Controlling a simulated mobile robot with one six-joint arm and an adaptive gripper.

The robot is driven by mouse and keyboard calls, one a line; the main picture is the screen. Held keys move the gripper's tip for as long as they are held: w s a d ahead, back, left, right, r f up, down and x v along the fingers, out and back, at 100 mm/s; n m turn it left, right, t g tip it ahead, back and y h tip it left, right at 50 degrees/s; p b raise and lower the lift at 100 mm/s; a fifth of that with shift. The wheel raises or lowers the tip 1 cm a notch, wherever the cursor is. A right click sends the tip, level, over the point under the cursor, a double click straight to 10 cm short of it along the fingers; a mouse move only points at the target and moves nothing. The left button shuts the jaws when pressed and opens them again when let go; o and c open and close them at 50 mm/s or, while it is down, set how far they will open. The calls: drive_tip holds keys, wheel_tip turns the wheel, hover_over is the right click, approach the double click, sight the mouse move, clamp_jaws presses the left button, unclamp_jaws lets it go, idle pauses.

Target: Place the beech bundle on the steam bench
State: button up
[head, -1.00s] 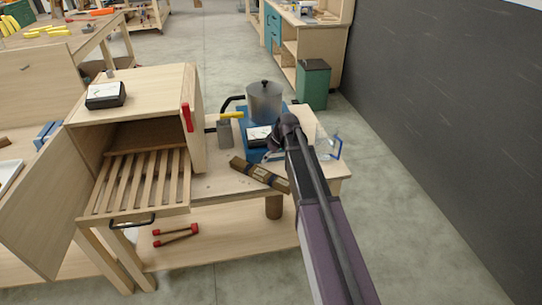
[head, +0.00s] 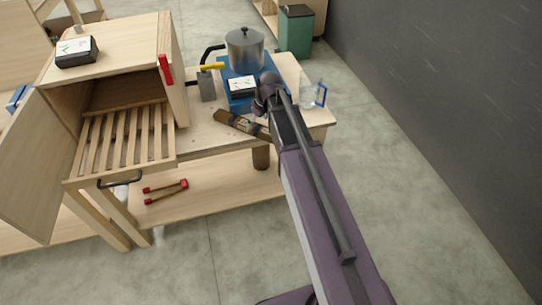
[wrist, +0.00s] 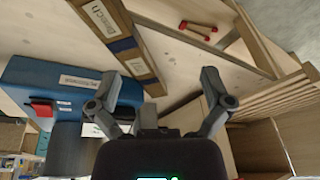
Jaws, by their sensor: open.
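The beech bundle (head: 233,122) is a brown, squared pack of wood with dark bands and a pale label. It lies at a slant on the top of the pale wooden steam bench (head: 205,135), near its front edge, in front of the blue boiler base. My gripper (wrist: 160,88) is open above the bench. In the wrist view the bundle (wrist: 112,32) runs from the top edge down to between the two spread fingers. I cannot tell whether a finger touches it. In the head view my arm hides the gripper's fingers and the bundle's right end.
A steel pot (head: 245,50) and a blue base (head: 238,98) stand behind the bundle. The open steam box (head: 120,65) with its slatted rack (head: 125,140) is at left. A red-handled tool (head: 166,191) lies on the lower shelf. A dark wall (head: 450,90) is at right.

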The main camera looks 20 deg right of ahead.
drive_tip(key=s+m+g+h, duration=0.2)
drive_tip(key=s+m, duration=0.4)
drive_tip(key=s, duration=1.2)
drive_tip(key=shift+f, duration=0.3)
drive_tip(key=shift+w+d, duration=0.1)
